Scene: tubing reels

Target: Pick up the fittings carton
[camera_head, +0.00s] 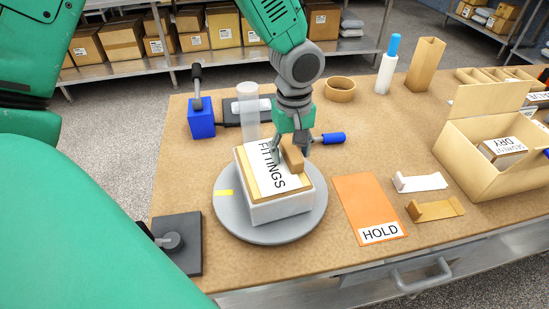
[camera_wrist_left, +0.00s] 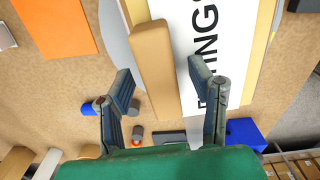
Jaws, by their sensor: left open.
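The fittings carton (camera_head: 278,208) is a pale box with a tan top and a white FITTINGS label. It sits on a round grey turntable (camera_head: 230,212) with a yellow mark. A tan block (camera_head: 293,155) stands up on the top's right side. My left gripper (camera_head: 290,143) is over the carton's far part, its fingers pointing down around the block. In the left wrist view the gripper (camera_wrist_left: 160,68) is open, with the tan block (camera_wrist_left: 152,55) and the label (camera_wrist_left: 215,60) between its fingers. Contact with the block cannot be told. My right gripper is not in view.
An orange HOLD mat (camera_head: 362,200) lies right of the turntable. A clear cylinder (camera_head: 248,110) and a blue block with a black lever (camera_head: 201,124) stand behind it. A blue-handled tool (camera_head: 333,138) lies close right of the gripper. An open carton (camera_head: 465,160) stands far right.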

